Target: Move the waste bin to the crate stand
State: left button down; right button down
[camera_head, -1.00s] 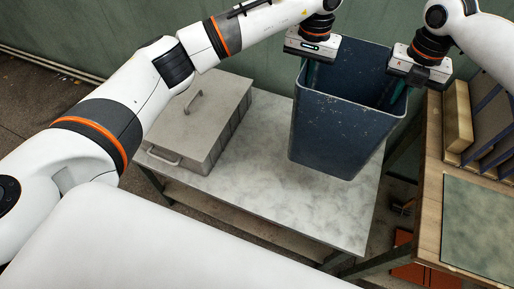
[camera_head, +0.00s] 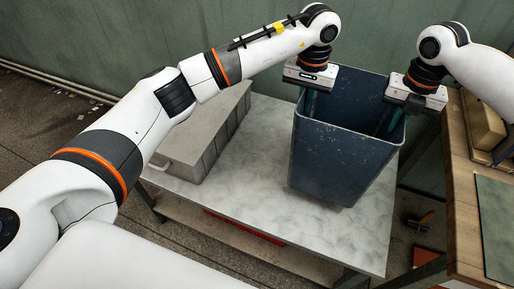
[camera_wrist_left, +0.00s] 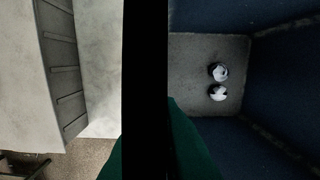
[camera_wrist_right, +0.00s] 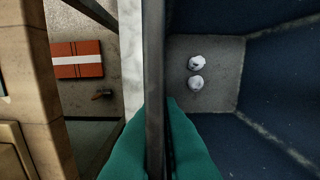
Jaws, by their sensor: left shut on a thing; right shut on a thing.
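The dark blue waste bin (camera_head: 340,165) is upright over the marble-topped stand (camera_head: 262,215) in the head view. I cannot tell whether its base touches the top. My left gripper (camera_head: 309,100) is shut on the bin's left rim, one finger inside. My right gripper (camera_head: 392,118) is shut on its right rim. In the left wrist view the bin's inside (camera_wrist_left: 280,70) shows two small crumpled white pieces (camera_wrist_left: 218,82) on its grey floor. The right wrist view shows the same two pieces (camera_wrist_right: 197,75) and green fingers (camera_wrist_right: 165,145) straddling the rim.
A grey lidded metal box (camera_head: 200,140) stands on the left part of the stand. A wooden bench (camera_head: 462,200) with a green mat (camera_head: 496,215) is at the right. Marble in front of the bin is clear.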

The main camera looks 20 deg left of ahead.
aim_at(389, 136)
pick_arm(q)
jog(key=shift+f, duration=0.1)
